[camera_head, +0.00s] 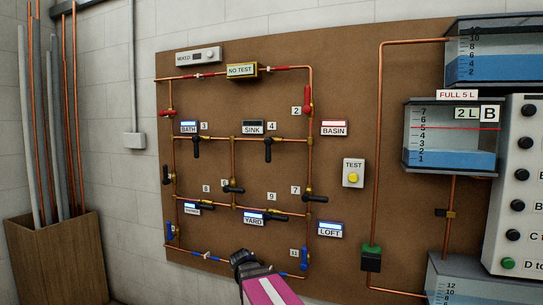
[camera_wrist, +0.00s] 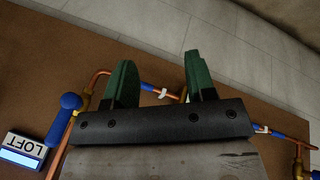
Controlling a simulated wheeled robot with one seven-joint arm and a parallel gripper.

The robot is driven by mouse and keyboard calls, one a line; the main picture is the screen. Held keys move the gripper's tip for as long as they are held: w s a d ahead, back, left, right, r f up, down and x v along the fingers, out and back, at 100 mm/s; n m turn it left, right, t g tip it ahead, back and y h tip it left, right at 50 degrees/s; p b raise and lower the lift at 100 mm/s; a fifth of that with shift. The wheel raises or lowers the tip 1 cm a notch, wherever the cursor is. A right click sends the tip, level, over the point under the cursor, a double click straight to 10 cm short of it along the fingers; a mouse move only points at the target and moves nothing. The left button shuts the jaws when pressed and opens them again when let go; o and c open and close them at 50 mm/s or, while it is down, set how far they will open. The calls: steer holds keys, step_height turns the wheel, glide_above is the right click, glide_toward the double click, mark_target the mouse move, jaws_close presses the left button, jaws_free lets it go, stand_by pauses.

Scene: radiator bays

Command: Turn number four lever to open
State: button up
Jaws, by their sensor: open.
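The number four lever (camera_head: 267,150) is a black handle on the middle horizontal copper pipe, beside the tag 4 (camera_head: 271,126) and under the SINK label (camera_head: 252,128). Its handle points down, across the pipe. My gripper (camera_head: 243,258) is at the bottom of the board, well below that lever and apart from it. In the wrist view its two green fingers (camera_wrist: 161,78) stand wide apart with nothing gripped, over the lower pipe. The number four lever is not in the wrist view.
Other black levers, such as number three (camera_head: 196,150), number seven (camera_head: 312,198) and number nine (camera_head: 270,218), crowd the board (camera_head: 345,110). A blue lever (camera_wrist: 65,112) and the LOFT label (camera_wrist: 22,150) are near my gripper. Water tanks (camera_head: 450,160) stand at right.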

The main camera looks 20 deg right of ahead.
steer(key=w+d+r+m+t+h, duration=0.1)
steer(key=w+r+h, duration=0.15)
steer(key=r, duration=0.35)
steer(key=w+r+m+t+h, duration=0.1)
steer(key=w+r, duration=0.3)
steer(key=r, duration=0.1)
steer(key=m+t+h, duration=0.2)
steer(key=m+h, duration=0.7)
steer(key=m, duration=0.1)
glide_toward(268, 150)
step_height(268, 150, down, 2)
steer(key=w+d, duration=0.2)
steer(key=x, duration=1)
steer(key=shift+s, duration=0.15)
steer(key=shift+d, duration=0.1)
jaws_close()
